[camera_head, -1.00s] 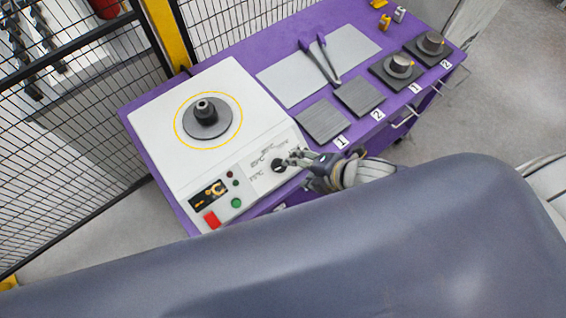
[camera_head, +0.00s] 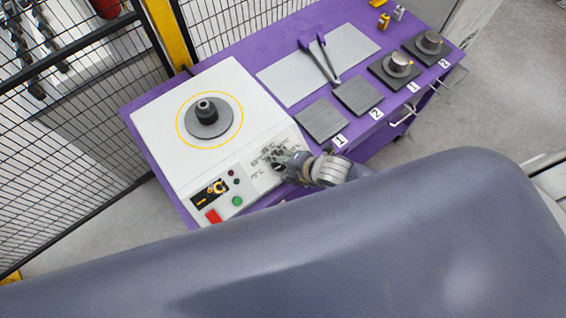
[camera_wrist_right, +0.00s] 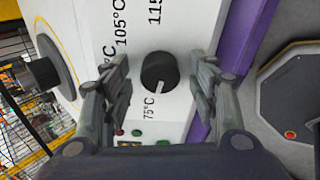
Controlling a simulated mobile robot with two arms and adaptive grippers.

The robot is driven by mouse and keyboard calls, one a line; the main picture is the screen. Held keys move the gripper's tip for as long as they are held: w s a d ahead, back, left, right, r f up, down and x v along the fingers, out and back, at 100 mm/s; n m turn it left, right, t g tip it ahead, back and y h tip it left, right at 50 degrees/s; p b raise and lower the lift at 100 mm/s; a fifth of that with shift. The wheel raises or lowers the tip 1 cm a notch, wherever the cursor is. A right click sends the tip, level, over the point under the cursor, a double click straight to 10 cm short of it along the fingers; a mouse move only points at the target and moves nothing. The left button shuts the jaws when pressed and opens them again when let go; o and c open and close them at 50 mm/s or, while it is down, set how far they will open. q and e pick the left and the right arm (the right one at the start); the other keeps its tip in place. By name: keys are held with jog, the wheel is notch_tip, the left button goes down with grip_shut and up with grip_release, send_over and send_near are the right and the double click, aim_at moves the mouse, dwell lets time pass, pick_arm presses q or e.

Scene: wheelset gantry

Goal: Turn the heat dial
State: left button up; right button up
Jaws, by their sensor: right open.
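The heat dial is a black round knob (camera_wrist_right: 159,72) with a light pointer mark, on the white front panel of the heater (camera_head: 160,115). In the right wrist view the pointer faces the 75°C label, and 105°C and 115 labels show further up. My right gripper (camera_wrist_right: 160,85) is open, with one finger on each side of the dial and a gap visible on both sides. In the head view my right gripper (camera_head: 280,163) is at the panel and mostly covers the dial. My left gripper is not in view.
The heater has a display (camera_head: 209,193), a red switch (camera_head: 213,216) and a green button (camera_head: 237,201). A dark stepped part (camera_head: 207,118) sits on its top. Plates, purple-handled tongs (camera_head: 320,60) and a grey sheet lie on the purple table (camera_head: 225,48). Mesh fencing stands at left.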

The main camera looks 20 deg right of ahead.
jog(key=c, duration=1.1)
jog(key=shift+m, duration=0.4)
jog(key=m, duration=0.2)
jog(key=shift+s+m+t, duration=0.1)
jog(key=shift+m+t, duration=0.2)
jog(key=shift+f+m, duration=0.1)
jog(key=shift+m, duration=2.1)
